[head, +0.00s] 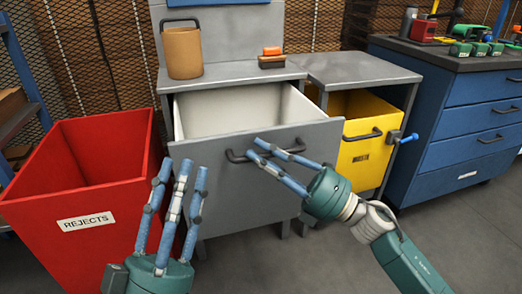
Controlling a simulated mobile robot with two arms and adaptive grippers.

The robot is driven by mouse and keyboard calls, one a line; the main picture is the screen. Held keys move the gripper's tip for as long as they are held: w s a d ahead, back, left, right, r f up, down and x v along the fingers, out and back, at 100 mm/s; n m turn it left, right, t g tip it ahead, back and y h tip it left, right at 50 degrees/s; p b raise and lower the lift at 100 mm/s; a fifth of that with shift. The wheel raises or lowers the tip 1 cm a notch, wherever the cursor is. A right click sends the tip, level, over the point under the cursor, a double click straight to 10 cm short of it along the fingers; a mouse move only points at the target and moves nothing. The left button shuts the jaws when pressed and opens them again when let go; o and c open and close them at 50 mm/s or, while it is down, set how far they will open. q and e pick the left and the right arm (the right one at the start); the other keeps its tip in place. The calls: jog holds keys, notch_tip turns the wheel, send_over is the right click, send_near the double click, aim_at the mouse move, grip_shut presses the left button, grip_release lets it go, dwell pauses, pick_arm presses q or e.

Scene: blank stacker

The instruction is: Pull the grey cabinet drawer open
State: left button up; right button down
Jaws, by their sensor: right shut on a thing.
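The grey cabinet (235,70) stands in the middle of the head view. Its grey drawer (240,200) is pulled out, and its white, empty-looking inside shows. The drawer front has a dark bar handle (237,157). My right gripper (256,152) reaches in from the right and is shut on the handle, with its fingertips at the handle's middle. My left gripper (182,172) points up in front of the drawer's left side, with its fingers apart and nothing between them.
A red REJECTS bin (85,222) stands close left of the drawer. A yellow drawer (365,150) with a blue knob is at right, then a blue tool cabinet (455,125). A brown bucket (182,52) and a small block holder (271,60) sit on the cabinet top.

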jog(key=shift+s+d, duration=0.1)
dwell(0.3)
jog(key=c, duration=1.9)
grip_release()
jog(key=shift+d+f, duration=0.1)
jog(key=v, duration=1.2)
